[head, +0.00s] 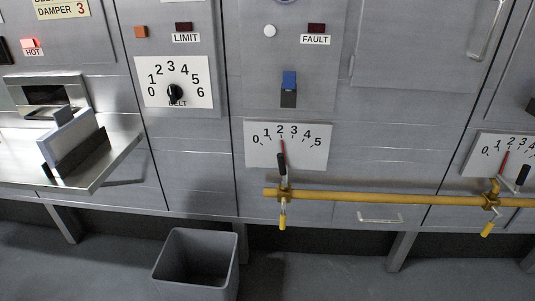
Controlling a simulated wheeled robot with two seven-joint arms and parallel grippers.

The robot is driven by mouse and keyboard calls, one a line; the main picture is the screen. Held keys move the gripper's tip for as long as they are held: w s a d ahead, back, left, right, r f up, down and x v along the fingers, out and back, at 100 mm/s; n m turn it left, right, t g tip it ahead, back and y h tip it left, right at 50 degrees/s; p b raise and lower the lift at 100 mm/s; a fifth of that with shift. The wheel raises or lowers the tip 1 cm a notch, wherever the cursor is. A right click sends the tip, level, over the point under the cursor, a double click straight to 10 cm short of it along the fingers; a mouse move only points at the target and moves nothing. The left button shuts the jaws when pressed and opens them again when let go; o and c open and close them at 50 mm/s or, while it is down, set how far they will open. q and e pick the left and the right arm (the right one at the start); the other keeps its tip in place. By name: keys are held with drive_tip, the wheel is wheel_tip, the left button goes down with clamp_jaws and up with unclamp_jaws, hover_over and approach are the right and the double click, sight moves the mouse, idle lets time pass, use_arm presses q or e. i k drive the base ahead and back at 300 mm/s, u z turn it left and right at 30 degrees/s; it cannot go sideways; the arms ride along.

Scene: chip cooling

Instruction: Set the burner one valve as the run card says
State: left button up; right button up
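Two valves sit on a yellow pipe (375,198) along the front panels. The middle valve (283,195) has a yellow-tipped end below, a black grip above and a red needle that points at about 2 on its 0 to 5 scale plate (260,155). The right valve (490,202) is similar, and its needle points near 2 on a second scale plate (475,160), cut off by the right edge. No label shows which valve is burner one. A yellow card (62,10) at the top left reads "DAMPER 3"; its upper lines are cut off. Neither gripper is in view.
A "BELT" dial (175,93), a blue switch (289,80) and dark LIMIT (184,26) and FAULT (316,28) lamps are on the panels. A HOT lamp (30,43) glows red. A metal tray (105,172) juts out at left. A grey bin (197,262) stands on the floor.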

sight(283, 167)
drive_tip(key=u, duration=0.1)
drive_tip(key=i, duration=1.1)
drive_tip(key=u, duration=0.4)
